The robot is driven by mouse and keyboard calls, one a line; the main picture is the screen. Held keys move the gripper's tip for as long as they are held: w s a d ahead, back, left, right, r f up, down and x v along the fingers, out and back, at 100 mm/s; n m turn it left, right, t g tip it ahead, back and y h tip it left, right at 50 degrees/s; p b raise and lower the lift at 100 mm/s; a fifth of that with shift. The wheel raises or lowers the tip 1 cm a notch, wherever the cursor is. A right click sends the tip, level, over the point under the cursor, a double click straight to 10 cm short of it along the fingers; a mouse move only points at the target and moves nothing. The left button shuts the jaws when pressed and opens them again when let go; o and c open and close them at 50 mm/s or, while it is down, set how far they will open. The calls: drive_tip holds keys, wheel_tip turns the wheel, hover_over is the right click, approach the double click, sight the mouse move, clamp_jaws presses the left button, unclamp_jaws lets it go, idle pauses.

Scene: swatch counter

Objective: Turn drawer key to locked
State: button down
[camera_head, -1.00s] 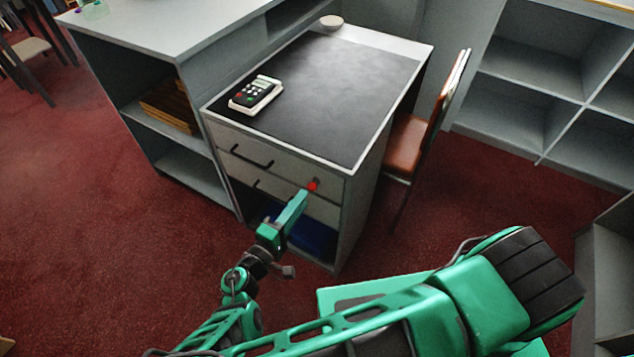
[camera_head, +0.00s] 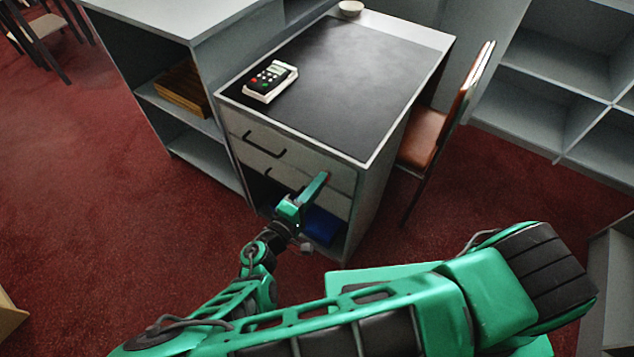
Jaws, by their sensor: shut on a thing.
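The drawer unit (camera_head: 384,150) stands in the middle with a dark top. Its upper drawer (camera_head: 296,156) is pale with a black bar handle and looks closed. My green gripper (camera_head: 323,178) reaches the right end of that drawer front and is shut on the drawer key at the lock. The key and lock are hidden behind my fingers, so I cannot tell which way the key is turned. A second drawer (camera_head: 329,198) lies below, partly behind my gripper.
A card terminal (camera_head: 270,80) and a small bowl (camera_head: 350,8) sit on the top. A brown chair (camera_head: 424,150) stands close on the right. A blue item (camera_head: 322,226) lies in the open space below the drawers. Red carpet is clear at left.

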drive_tip(key=shift+f+n, duration=0.1)
drive_tip(key=shift+n, duration=0.2)
drive_tip(key=shift+w+d+r+n, duration=0.1)
drive_tip(key=shift+n, duration=4.2)
drive_tip(key=shift+r+n, duration=0.1)
drive_tip(key=shift+n, duration=4.2)
drive_tip(key=c, duration=1.9)
unclamp_jaws()
drive_tip(key=shift+c, duration=0.2)
drive_tip(key=shift+o, duration=0.2)
drive_tip(key=shift+f, duration=0.1)
